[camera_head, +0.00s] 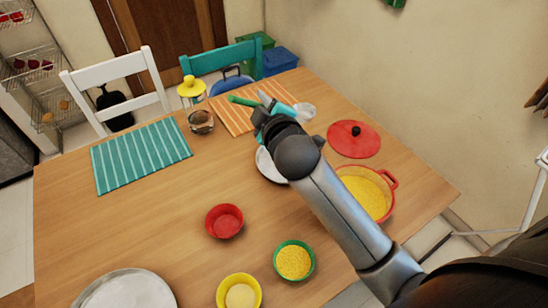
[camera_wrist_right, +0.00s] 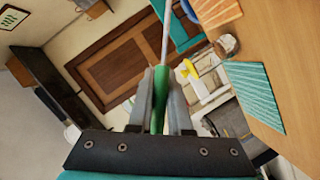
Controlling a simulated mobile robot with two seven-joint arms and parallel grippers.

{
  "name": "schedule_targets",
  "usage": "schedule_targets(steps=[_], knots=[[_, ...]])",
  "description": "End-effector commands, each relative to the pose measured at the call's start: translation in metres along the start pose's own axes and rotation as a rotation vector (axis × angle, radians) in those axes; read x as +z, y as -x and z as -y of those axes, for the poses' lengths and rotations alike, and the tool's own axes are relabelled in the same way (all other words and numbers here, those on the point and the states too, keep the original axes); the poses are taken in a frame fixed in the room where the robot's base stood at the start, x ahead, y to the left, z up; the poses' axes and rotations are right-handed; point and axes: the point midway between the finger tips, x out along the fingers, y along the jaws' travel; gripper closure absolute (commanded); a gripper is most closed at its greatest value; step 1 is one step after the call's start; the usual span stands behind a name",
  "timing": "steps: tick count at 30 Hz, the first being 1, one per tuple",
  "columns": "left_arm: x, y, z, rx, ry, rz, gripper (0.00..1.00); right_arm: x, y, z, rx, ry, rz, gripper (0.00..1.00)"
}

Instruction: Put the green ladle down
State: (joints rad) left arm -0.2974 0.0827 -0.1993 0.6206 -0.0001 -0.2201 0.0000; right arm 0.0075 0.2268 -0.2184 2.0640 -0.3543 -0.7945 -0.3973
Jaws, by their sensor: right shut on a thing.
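My right gripper (camera_head: 262,104) is above the far part of the table, over the orange striped placemat (camera_head: 232,117). In the right wrist view the gripper (camera_wrist_right: 162,85) is shut on the green handle of the ladle (camera_wrist_right: 160,102). A thin metal stem runs from the handle past the fingers and out of the top edge. In the head view the green handle (camera_head: 243,101) sticks out to the left of the gripper. I cannot tell whether the pale round shape (camera_head: 305,112) to the right is the ladle's bowl. My left gripper is not in view.
A glass jar (camera_head: 201,121) stands left of the orange mat. A white plate (camera_head: 265,165) is partly hidden by my arm. A red pot (camera_head: 388,182), red lid (camera_head: 354,139) and several small bowls (camera_head: 225,221) stand nearer. Bare wood (camera_head: 140,225) lies front left.

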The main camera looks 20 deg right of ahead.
Motion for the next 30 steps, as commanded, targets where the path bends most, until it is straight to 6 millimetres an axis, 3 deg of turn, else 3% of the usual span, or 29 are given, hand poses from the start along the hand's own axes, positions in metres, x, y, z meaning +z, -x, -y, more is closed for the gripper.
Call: schedule_targets(steps=[3, 12, 23, 30], knots=[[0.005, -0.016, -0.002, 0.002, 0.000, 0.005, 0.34, 0.022, -0.008, 0.031, -0.005, 0.000, 0.005, 1.00], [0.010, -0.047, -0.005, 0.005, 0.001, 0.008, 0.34, 0.065, -0.027, 0.092, -0.002, -0.001, 0.002, 1.00], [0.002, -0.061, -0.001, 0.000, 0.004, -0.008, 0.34, 0.084, -0.035, 0.118, -0.002, -0.001, 0.001, 1.00], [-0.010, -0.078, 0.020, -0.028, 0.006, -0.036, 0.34, 0.103, -0.043, 0.146, -0.002, 0.000, 0.000, 1.00]])
